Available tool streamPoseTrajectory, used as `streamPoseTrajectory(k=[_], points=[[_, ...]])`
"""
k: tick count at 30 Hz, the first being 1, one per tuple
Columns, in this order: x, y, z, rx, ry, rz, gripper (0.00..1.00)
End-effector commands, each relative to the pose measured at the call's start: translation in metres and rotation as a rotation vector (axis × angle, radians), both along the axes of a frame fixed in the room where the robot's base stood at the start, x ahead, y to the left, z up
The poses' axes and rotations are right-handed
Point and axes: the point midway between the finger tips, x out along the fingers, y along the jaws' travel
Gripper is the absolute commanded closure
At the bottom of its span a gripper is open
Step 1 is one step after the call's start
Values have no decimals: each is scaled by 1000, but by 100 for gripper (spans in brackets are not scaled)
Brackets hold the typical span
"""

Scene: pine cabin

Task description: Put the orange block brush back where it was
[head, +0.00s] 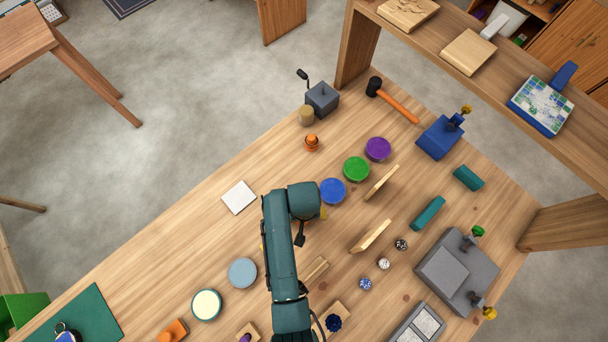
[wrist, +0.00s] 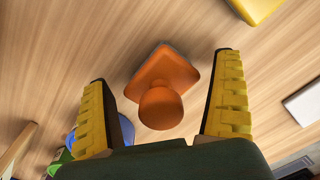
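The orange block brush (wrist: 165,68) has a square orange base and a round orange knob facing my camera. In the wrist view it lies between my fingers, with its base apparently on the wooden table. My gripper (wrist: 163,72) is open, with a yellow-padded finger on each side of the brush and a visible gap to both. In the head view my arm hides this spot and most of the gripper. Another orange piece with a knob (head: 173,330) sits at the bottom left of the head view.
A white tile (head: 239,197) lies left of my arm; blue (head: 332,190), green (head: 356,169) and purple (head: 378,149) round tubs stand to its right. A yellow block (wrist: 256,8) shows in the wrist view. Wooden pieces and small balls lie further right. Far-left table is clear.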

Motion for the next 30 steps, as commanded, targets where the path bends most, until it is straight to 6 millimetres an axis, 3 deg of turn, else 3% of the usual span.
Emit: streamPoseTrajectory(k=[8, 21, 25, 30], points=[[1, 0, 6, 0, -2, 0, 4], [0, -1, 104, 0, -3, 0, 4], [0, -1, 120, 0, -2, 0, 4], [-1, -1, 123, 0, 1, 0, 4]])
